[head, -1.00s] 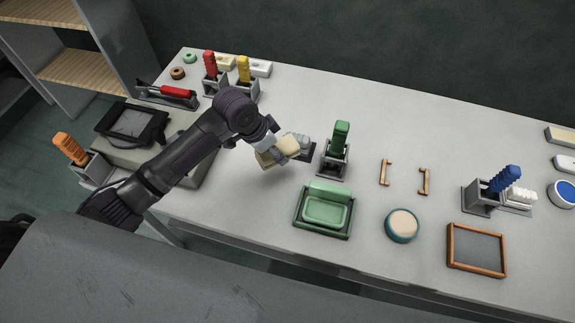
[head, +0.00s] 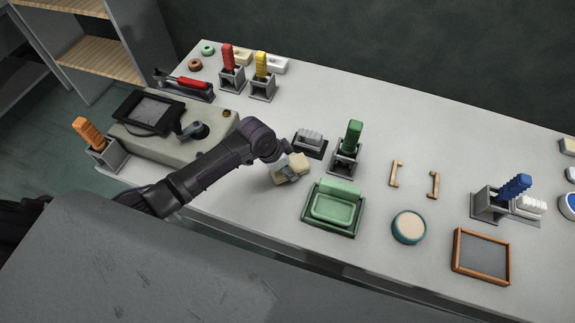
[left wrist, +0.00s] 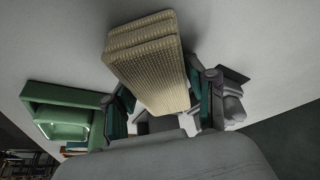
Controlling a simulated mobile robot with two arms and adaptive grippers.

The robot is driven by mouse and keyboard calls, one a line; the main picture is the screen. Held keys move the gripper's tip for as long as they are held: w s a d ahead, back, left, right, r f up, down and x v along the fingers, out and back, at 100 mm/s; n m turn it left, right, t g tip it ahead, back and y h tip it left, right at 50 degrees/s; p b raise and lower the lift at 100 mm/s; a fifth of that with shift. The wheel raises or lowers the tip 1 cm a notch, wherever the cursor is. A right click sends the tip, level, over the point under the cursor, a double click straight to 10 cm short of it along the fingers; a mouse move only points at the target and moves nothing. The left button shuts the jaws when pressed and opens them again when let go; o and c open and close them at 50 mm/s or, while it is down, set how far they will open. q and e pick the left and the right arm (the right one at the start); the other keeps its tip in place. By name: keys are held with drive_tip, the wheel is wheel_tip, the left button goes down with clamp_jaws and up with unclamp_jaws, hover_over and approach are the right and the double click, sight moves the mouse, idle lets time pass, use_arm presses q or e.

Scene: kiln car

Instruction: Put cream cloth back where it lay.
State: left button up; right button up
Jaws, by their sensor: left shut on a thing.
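The cream cloth (head: 291,167) is a folded, textured block held by my left gripper (head: 280,163) above the worktable, to the left of and a little above the green tray. In the left wrist view the cloth (left wrist: 150,65) sits between the two fingers of my left gripper (left wrist: 160,105), which are shut on it. The green tray (head: 333,207) with a raised back part is close to the cloth; it also shows in the left wrist view (left wrist: 60,110). My right gripper is not in view.
A grey block on a dark base (head: 310,141) and a green-handled tool in a holder (head: 350,140) stand behind the cloth. A round teal-rimmed pad (head: 409,227), two small brackets (head: 396,173) and a wood-framed slate (head: 481,257) lie right. The table's front edge is near.

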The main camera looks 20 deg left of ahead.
use_arm(q)
drive_tip(key=shift+f, duration=0.1)
drive_tip(key=o, duration=1.4)
drive_tip(key=shift+o, duration=0.2)
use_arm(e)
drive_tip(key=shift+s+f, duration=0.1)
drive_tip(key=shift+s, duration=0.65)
use_arm(q)
drive_tip(key=shift+a+r, duration=0.1)
drive_tip(key=shift+r, duration=0.35)
drive_tip(key=v, duration=1.1)
drive_tip(key=shift+r+b, duration=0.15)
drive_tip(key=shift+b, duration=0.2)
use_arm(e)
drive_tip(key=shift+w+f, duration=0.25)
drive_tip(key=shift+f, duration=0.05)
use_arm(q)
drive_tip(key=shift+s, duration=0.1)
